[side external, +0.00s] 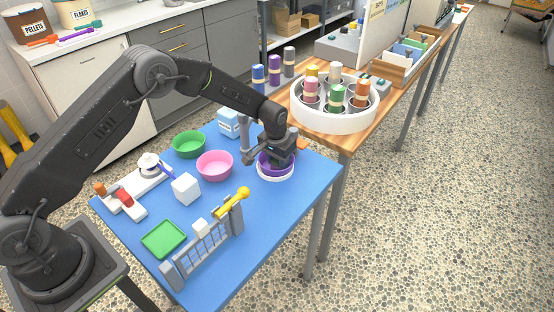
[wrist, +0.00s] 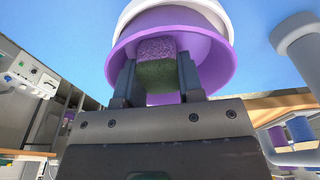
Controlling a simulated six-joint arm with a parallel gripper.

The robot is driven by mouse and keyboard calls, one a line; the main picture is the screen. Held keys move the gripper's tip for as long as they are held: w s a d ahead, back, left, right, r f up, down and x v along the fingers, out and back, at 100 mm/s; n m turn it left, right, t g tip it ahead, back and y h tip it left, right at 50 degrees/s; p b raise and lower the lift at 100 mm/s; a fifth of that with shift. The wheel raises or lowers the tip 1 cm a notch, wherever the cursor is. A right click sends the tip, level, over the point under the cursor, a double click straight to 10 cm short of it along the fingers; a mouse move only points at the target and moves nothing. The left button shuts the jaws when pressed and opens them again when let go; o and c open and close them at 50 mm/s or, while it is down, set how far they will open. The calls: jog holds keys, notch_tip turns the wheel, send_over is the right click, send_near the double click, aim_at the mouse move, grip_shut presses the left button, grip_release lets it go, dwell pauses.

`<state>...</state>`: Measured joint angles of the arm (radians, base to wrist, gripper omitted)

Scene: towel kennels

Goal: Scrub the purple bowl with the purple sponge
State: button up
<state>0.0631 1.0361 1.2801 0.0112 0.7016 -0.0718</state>
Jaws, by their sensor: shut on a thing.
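The purple bowl (side external: 267,168) sits on a white round base (side external: 276,178) near the right corner of the blue table. It also shows in the wrist view (wrist: 213,58), behind the fingers. My gripper (side external: 275,158) is over the bowl. In the wrist view my gripper (wrist: 157,85) is shut on the purple sponge (wrist: 155,48), which has a dark green face. The sponge is at the bowl; whether it touches the bowl's inside is not clear. In the side view the sponge is hidden by my gripper.
A pink bowl (side external: 215,167) and a green bowl (side external: 188,146) stand left of the purple bowl. A grey post (side external: 244,134) rises close behind my gripper. A white block (side external: 186,189), a green tray (side external: 164,239) and a grey rack (side external: 203,248) lie nearer. The front-right table area is clear.

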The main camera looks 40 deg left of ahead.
jog(key=shift+r, duration=3)
jog(key=shift+r, duration=1.5)
